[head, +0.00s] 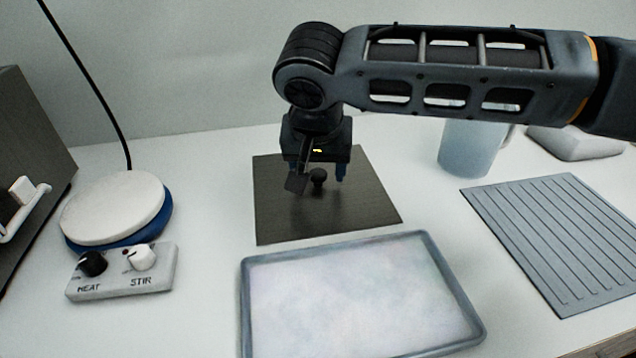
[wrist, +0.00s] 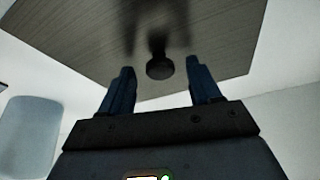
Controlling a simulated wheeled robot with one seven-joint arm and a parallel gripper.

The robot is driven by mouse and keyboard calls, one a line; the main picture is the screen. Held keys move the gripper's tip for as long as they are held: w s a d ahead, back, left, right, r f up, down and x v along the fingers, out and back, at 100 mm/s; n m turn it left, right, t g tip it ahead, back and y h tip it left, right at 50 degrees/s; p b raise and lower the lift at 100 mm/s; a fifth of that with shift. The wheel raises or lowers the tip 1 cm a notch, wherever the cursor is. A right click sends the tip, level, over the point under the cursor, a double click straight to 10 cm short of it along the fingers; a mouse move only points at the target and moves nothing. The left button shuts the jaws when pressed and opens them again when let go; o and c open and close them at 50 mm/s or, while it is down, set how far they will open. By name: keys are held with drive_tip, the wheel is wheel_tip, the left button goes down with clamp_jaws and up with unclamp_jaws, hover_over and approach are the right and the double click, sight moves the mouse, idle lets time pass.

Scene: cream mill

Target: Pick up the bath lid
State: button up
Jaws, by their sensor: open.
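The bath lid is a dark, flat square plate (head: 350,215) with a small black knob (head: 318,175) standing up from it, behind the tray in the head view. My gripper (head: 318,181) points down over the lid, with its fingers apart and nothing held. In the wrist view the dark plate (wrist: 215,40) fills the upper part, and the round knob (wrist: 160,68) appears between the two blue fingertips, with a gap on each side. The knob's exact height relative to the fingertips is hard to tell.
A grey-rimmed tray (head: 470,318) lies in front of the lid. A ribbed grey mat (head: 565,235) and a pale blue mug (head: 468,148) are to the right. A round white-topped plate (head: 115,205) and a HEAT/STIR control box (head: 122,273) stand left.

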drive_tip(key=shift+c, duration=0.3)
drive_tip(key=c, duration=0.9)
drive_tip(key=shift+c, duration=0.5)
drive_tip(key=shift+r, duration=0.1)
